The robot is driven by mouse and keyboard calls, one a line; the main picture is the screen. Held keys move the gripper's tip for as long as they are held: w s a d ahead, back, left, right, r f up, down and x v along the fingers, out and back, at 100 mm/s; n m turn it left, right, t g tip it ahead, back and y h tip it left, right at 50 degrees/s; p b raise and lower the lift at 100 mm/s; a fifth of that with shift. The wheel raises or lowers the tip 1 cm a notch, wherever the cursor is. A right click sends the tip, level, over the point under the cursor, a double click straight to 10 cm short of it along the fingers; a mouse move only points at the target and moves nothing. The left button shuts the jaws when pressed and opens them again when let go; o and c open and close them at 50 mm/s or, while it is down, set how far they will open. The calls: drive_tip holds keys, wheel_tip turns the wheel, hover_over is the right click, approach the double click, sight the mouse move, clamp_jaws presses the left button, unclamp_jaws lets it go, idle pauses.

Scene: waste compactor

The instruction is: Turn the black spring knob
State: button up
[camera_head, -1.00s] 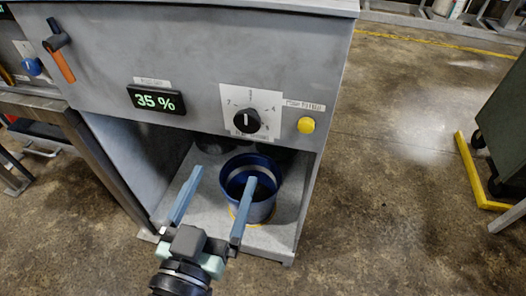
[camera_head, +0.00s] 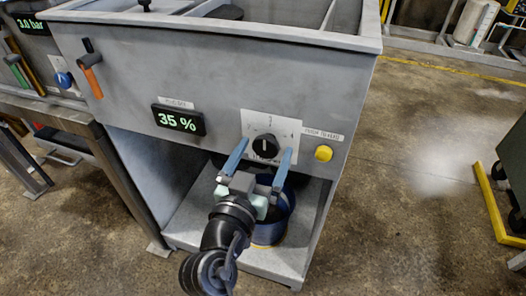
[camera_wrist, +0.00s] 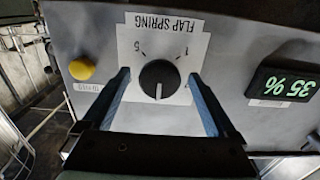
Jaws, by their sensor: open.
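The black spring knob (camera_head: 265,146) sits on a white numbered plate (camera_head: 284,124) on the grey front panel of the machine. In the wrist view the knob (camera_wrist: 159,79) lies between my two fingers, a little beyond their tips, under the label "FLAP SPRING". Its white pointer line points down in that view. My gripper (camera_head: 262,152) is open, with one blue-grey finger on each side of the knob and a gap to it on both sides. I cannot tell whether the fingertips reach the panel.
A yellow button (camera_head: 323,153) is right of the knob plate. A display reading 35 % (camera_head: 179,120) is to its left. An orange-handled lever (camera_head: 92,76) is farther left. A blue bin (camera_head: 270,229) stands in the open bay below, partly hidden by my gripper.

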drive_tip(key=c, duration=1.4)
drive_tip(key=shift+o, duration=0.2)
drive_tip(key=shift+n, duration=0.4)
drive_tip(key=n+p, duration=0.1)
drive_tip(key=n, duration=0.2)
drive_tip(key=shift+r, duration=0.1)
drive_tip(key=shift+n+p, duration=0.95)
drive_tip(key=shift+n, duration=1.55)
drive_tip(key=o, duration=1.4)
drive_tip(key=shift+d, duration=0.1)
drive_tip(key=shift+c, duration=0.2)
